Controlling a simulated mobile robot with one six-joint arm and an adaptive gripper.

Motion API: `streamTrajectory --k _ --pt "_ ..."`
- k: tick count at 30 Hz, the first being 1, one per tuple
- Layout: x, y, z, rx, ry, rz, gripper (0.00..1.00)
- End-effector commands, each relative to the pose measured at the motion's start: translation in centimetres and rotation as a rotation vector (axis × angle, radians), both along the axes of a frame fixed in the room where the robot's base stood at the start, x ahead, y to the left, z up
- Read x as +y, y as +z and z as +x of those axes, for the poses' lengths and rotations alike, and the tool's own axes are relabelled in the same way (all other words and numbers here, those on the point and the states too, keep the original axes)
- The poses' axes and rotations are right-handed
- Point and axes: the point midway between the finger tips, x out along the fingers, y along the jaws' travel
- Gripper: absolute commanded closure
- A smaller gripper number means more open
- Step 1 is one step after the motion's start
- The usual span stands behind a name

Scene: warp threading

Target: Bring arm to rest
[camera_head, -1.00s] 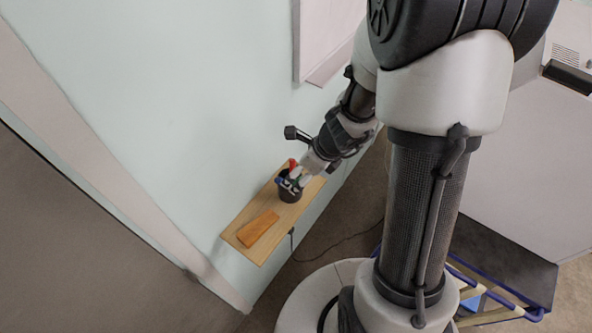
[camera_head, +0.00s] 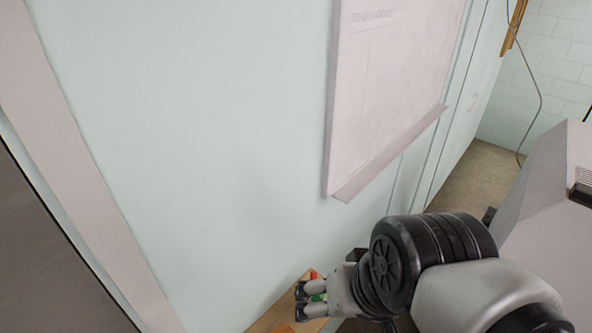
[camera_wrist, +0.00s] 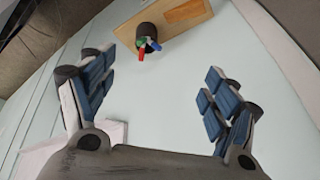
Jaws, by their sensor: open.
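My gripper (camera_head: 301,301) is at the lower middle of the head view, in front of the wall and above the wooden shelf (camera_head: 283,314). In the wrist view my gripper (camera_wrist: 157,103) shows two blue-padded fingers spread wide with nothing between them. Beyond the fingertips stands a dark cup (camera_wrist: 146,31) with red, blue and green items in it. The cup is apart from the fingers. In the head view only a bit of red and green shows behind the gripper; the cup itself is hidden.
The wooden shelf also shows in the wrist view (camera_wrist: 120,35), with an orange-brown block (camera_wrist: 187,11) beside the cup. A whiteboard with a ledge (camera_head: 390,150) hangs on the pale wall (camera_head: 200,130). A grey cabinet (camera_head: 540,200) stands at the right.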

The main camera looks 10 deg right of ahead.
Motion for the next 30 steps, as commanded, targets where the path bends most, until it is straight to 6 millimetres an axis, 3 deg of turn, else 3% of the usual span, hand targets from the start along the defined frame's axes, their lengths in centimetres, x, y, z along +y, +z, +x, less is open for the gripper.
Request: streamTrajectory --k 6,17,23,30 --pt "-1.5 1.0 -1.8 -0.036 0.146 -0.141 0.2" --pt "-1.5 0.6 -1.8 -0.036 0.148 -0.143 0.2" --pt "-1.5 -2.5 -1.8 -0.036 0.147 -0.142 0.2" --pt "-1.5 -10.0 -1.8 -0.035 0.147 -0.142 0.2"
